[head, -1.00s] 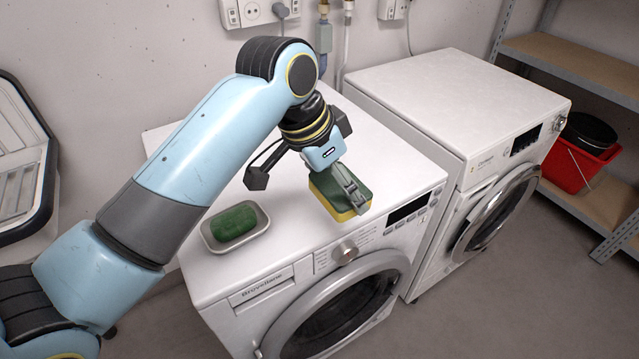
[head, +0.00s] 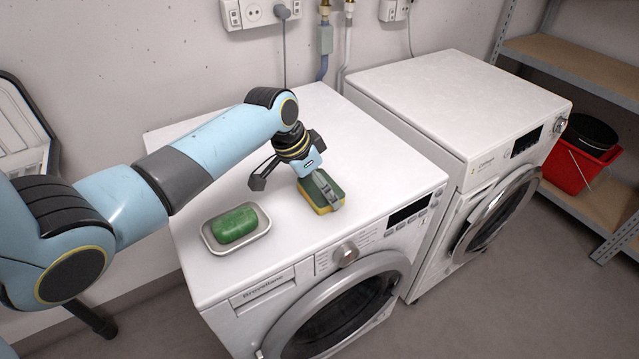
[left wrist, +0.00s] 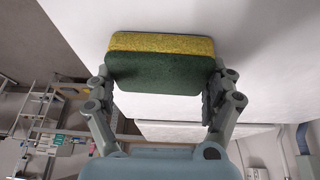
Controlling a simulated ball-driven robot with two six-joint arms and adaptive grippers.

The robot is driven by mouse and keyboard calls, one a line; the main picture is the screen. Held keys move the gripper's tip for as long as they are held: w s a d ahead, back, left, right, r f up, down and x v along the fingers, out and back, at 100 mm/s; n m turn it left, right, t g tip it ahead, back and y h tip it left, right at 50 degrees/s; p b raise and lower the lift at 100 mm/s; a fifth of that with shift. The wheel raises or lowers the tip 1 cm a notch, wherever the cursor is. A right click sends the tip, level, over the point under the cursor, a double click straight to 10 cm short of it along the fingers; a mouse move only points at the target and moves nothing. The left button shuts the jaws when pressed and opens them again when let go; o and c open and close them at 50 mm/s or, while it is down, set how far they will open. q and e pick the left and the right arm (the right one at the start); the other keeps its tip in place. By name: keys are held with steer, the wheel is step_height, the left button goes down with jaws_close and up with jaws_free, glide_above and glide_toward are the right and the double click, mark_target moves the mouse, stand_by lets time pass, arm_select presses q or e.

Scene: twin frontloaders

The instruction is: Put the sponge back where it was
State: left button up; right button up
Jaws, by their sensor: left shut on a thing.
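The sponge (head: 312,195), yellow with a green scouring side, is at the top of the left washing machine (head: 270,262), to the right of the soap dish. My left gripper (head: 322,190) is shut on it from above. In the left wrist view the sponge (left wrist: 160,62) sits between the two fingers of my left gripper (left wrist: 160,85), its yellow side toward the white machine top. It is at or just above the surface; I cannot tell whether it touches. My right gripper is not in view.
A green soap bar (head: 235,225) lies in a white dish (head: 262,231) close to the left of the sponge. A second washing machine (head: 450,100) stands to the right. The back of the left machine top is clear.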

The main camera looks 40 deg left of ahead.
arm_select(q)
steer(key=o, duration=0.8)
steer(key=shift+s+a+r, duration=0.1)
steer(key=shift+r, duration=0.25)
steer(key=v, duration=1.1)
steer(key=shift+s+r+p, duration=0.1)
steer(key=shift+p, duration=0.25)
